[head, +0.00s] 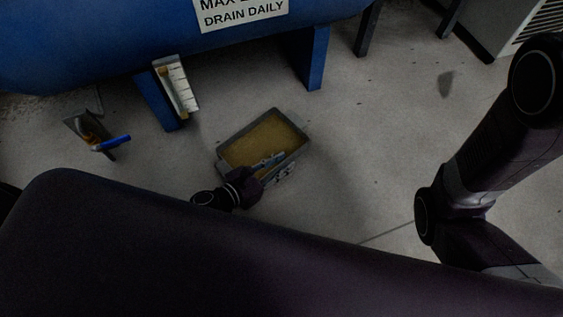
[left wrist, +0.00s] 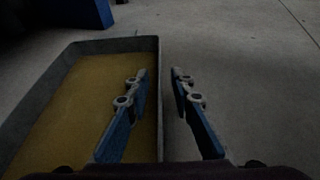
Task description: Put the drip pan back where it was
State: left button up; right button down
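The drip pan (head: 296,157) is a grey, shallow rectangular tray with yellow-brown contents. It sits on the concrete floor in front of the blue tank. My left gripper (head: 279,158) is at its near side in the head view. In the left wrist view the pan (left wrist: 115,45) fills the left, and my left gripper (left wrist: 160,73) has its two blue fingers apart. The pan's right wall runs between them, one finger inside over the contents and one outside over the floor. Gaps show on both sides of the wall. My right gripper is out of view.
The blue tank (head: 130,40) on blue legs (head: 311,60) spans the top left, with a drain sign (head: 240,8). A valve with a blue handle (head: 113,143) is at left. A pale gauge-like plate (head: 176,86) stands by a leg. Floor right of the pan is clear.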

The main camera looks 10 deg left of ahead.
pick_arm(q)
jog(key=shift+r, duration=0.1)
jog(key=shift+r+p, duration=0.25)
jog(key=shift+p, duration=0.05)
jog(key=p+v, duration=0.4)
jog(key=v, duration=0.7)
jog(key=shift+s+a+p, duration=0.25)
jog(key=shift+s+p, duration=0.05)
jog(key=shift+s, duration=0.1)
